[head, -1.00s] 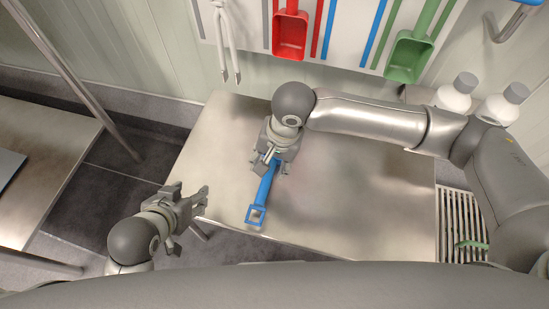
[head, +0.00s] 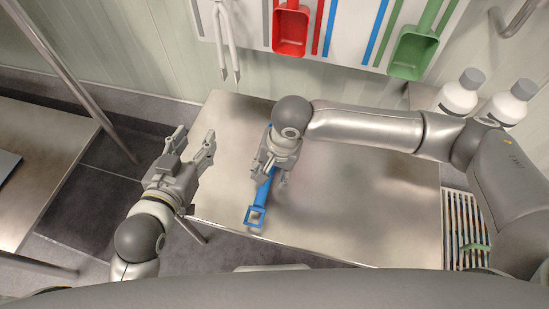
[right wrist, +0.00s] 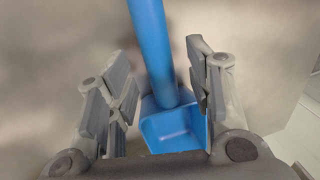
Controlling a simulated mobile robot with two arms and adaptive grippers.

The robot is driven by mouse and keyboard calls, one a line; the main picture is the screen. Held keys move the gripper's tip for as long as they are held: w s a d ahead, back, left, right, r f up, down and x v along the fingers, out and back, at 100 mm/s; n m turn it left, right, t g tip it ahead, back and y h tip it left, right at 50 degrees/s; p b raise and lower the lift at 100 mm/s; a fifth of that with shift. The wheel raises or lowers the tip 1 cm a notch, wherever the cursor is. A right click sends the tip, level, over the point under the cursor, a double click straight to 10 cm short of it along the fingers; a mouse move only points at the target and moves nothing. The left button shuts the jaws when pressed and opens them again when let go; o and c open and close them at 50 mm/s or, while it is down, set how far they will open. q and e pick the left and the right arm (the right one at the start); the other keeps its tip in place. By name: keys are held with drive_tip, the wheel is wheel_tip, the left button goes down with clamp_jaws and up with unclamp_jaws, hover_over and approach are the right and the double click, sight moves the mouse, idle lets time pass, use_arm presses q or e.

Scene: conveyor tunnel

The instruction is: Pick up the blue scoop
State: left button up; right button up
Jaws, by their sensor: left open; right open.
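The blue scoop (head: 263,194) lies on the metal table, its squared handle end pointing towards me near the front edge. My right gripper (head: 271,178) is over the scoop and hides its middle; a bit of blue shows beyond the wrist. In the right wrist view the fingers (right wrist: 160,95) are open on either side of the blue handle (right wrist: 153,45), with a visible gap on both sides. The bowl (right wrist: 172,130) shows lower in that view, partly hidden by the gripper body.
The metal table (head: 370,210) is otherwise clear. Red (head: 291,32) and green (head: 412,52) scoops hang on the wall board. Two white bottles (head: 458,95) stand at the back right. Another metal table (head: 40,170) is at the left, with a pole (head: 75,80) by it.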

use_arm(q)
drive_tip(key=shift+w+d+r+t+h, duration=0.2)
drive_tip(key=shift+r+t, duration=0.15)
drive_tip(key=shift+r, duration=0.2)
drive_tip(key=shift+w+d+r+t+h, duration=0.1)
drive_tip(key=shift+w+r+t, duration=0.1)
drive_tip(key=shift+r+t, duration=0.25)
use_arm(e)
drive_tip(key=shift+a+f, duration=0.1)
drive_tip(key=shift+f, duration=0.45)
use_arm(q)
drive_tip(key=shift+r, duration=0.1)
use_arm(e)
clamp_jaws()
